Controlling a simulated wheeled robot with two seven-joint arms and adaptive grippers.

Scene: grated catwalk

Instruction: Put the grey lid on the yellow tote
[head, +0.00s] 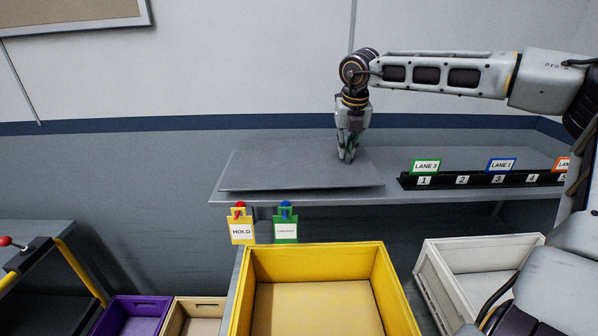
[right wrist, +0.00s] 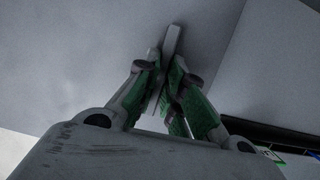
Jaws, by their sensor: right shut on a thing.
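The grey lid (head: 275,170) is a wide flat panel at the left end of the grey table in the head view. It also shows in the right wrist view (right wrist: 80,70). My right gripper (head: 347,157) points down at the lid's right part. In the right wrist view its fingers (right wrist: 168,85) are shut on the lid's narrow raised handle (right wrist: 171,42). I cannot tell whether the lid touches the table. The yellow tote (head: 315,249) stands in front of the table, open at the top, with nothing seen inside. My left gripper is out of view.
A black strip (head: 480,181) with numbered slots and lane cards lies on the table (head: 440,200) right of the lid. Yellow and green tags (head: 242,228) hang at the table's front edge. A white crate (head: 435,262) stands right of the tote; purple (head: 133,303) and tan bins stand left.

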